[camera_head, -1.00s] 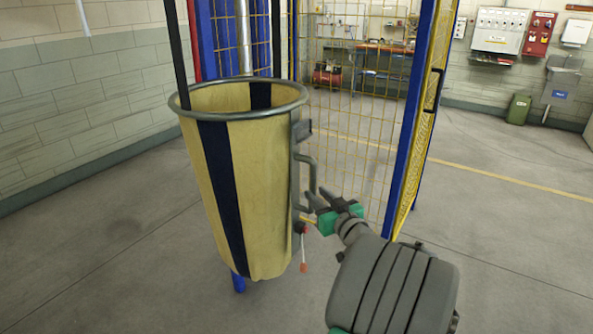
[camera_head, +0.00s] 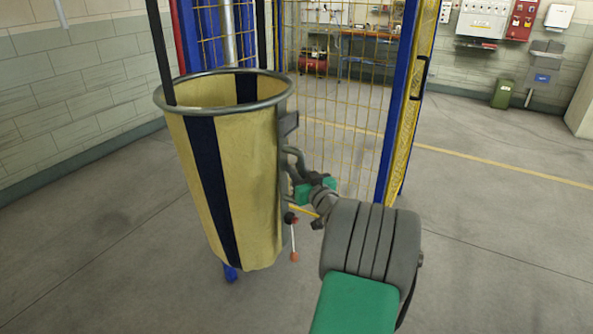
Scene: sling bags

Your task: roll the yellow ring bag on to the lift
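The yellow ring bag (camera_head: 258,180) hangs upright from a grey metal ring, with dark blue stripes down its cloth. It stands left of centre in the head view, on the floor in front of the lift. A grey handle (camera_head: 286,152) is on the bag's right side. My gripper (camera_head: 298,172) is at this handle, with its fingers overlapping it in the picture. I cannot tell whether the fingers are closed around it. The lift (camera_head: 345,100) has a blue frame and yellow mesh panels, with its mesh door (camera_head: 407,110) swung out to the right of the bag.
A small lever with a red end (camera_head: 294,257) hangs below the handle. A block wall (camera_head: 70,85) runs along the left. Bare floor (camera_head: 490,240) lies to the right, crossed by a yellow line (camera_head: 500,171). A green bin (camera_head: 502,93) stands far back right.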

